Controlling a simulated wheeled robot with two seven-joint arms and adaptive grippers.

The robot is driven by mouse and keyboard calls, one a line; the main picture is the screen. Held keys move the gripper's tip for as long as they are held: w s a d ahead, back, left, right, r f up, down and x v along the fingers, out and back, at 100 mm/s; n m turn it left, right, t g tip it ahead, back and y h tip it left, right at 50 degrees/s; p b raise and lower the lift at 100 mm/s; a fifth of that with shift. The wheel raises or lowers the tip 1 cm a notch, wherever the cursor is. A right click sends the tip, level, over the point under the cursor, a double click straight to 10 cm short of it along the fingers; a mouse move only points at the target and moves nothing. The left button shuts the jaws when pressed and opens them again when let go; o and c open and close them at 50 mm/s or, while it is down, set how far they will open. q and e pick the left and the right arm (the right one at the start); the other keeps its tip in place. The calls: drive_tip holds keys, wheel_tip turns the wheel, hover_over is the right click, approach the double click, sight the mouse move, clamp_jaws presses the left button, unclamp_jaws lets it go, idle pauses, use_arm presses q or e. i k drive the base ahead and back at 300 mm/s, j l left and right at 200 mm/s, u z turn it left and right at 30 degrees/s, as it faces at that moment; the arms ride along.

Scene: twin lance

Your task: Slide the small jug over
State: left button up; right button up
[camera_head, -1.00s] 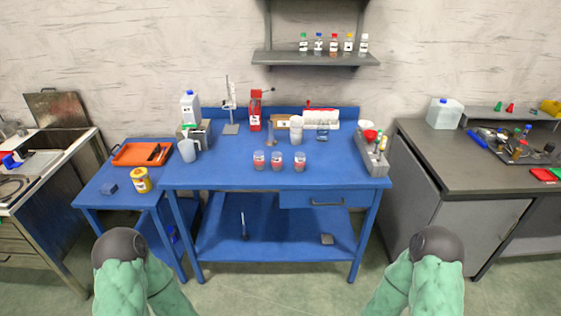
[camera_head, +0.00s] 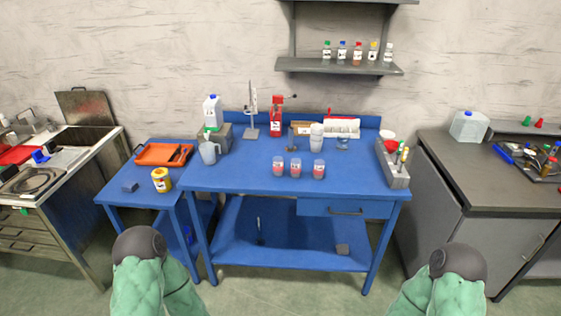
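A small pale grey jug (camera_head: 209,153) stands upright at the left end of the blue bench (camera_head: 240,182), close to its left edge. It has a handle on its right side. A grey box-like device (camera_head: 222,132) is right behind it. Both my arms show only in part at the bottom of the head view, in green sleeves with dark rounded joints, well in front of the bench. Neither gripper can be seen, and nothing touches the jug.
Several labelled cups (camera_head: 295,168) stand mid-bench. A white jerrycan (camera_head: 212,111), a stand (camera_head: 251,120) and a red device (camera_head: 277,116) are behind. A grey rack (camera_head: 393,168) is at the right end. A lower blue side table (camera_head: 140,192) holds an orange tray (camera_head: 164,154) and yellow jar (camera_head: 161,180).

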sight(207, 150)
drive_tip(key=i+u, duration=0.45)
drive_tip(key=i, duration=1.2)
